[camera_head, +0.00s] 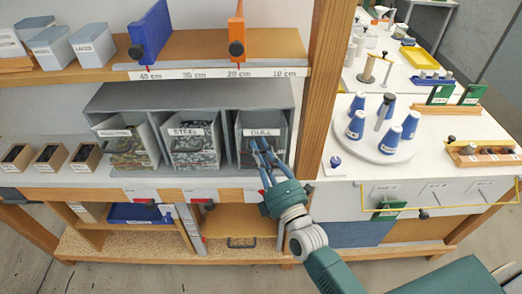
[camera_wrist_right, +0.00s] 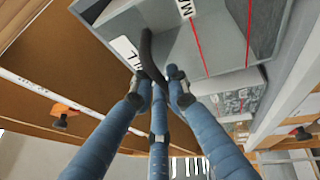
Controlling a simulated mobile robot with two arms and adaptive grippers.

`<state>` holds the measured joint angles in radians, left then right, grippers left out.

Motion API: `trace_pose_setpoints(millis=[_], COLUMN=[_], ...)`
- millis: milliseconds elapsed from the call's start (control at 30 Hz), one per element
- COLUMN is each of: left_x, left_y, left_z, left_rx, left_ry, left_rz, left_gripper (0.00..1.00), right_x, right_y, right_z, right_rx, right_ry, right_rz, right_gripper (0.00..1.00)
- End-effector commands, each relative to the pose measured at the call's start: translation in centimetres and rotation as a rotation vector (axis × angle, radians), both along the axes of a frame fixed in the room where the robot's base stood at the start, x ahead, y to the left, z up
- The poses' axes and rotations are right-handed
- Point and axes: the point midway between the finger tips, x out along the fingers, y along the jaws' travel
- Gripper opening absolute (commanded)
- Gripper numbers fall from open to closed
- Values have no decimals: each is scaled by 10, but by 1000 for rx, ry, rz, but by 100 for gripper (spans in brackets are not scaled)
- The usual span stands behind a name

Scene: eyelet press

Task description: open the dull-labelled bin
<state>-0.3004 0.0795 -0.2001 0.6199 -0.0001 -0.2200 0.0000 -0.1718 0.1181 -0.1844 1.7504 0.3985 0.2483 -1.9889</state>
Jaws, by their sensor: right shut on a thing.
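The bin labelled DULL (camera_head: 279,118) is the right one of three grey bins in the rack under the shelf. My right gripper (camera_head: 262,148) reaches its front from below, its blue fingers just under the label. In the right wrist view, the fingertips (camera_wrist_right: 157,78) are closed around a dark curved handle (camera_wrist_right: 146,45) on the bin. Part of the bin's white label (camera_wrist_right: 124,52) shows beside the handle, and red lines mark a grey face (camera_wrist_right: 215,35). My fingers hide part of the bin's front. My left gripper is not in view.
The STEEL bin (camera_head: 190,131) and another bin (camera_head: 120,131) stand left of it. A wooden post (camera_head: 322,90) rises close on the right. Blue (camera_head: 150,35) and orange (camera_head: 236,30) stops sit on the shelf above. Small wooden boxes (camera_head: 50,158) stand at left.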

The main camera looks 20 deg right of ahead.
Motion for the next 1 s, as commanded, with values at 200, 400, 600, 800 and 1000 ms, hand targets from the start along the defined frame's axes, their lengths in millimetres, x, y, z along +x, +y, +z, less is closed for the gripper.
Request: trace_pose_setpoints(millis=[200, 400, 600, 800, 1000], left_x=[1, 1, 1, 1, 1], left_y=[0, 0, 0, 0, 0], left_z=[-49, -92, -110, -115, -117], left_rx=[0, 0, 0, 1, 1], left_ry=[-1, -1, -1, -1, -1], left_rz=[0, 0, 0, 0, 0], left_gripper=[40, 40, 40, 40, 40], right_x=[-18, -38, -55, -66, -71], right_y=[5, 11, 16, 19, 20], right_z=[-23, -36, -42, -52, -58], right_rx=[-38, -81, -99, -101, -101], right_ry=[-120, -273, -342, -339, -340], right_rz=[0, 0, -1, 0, 0], right_gripper=[0, 0, 0, 0, 0])
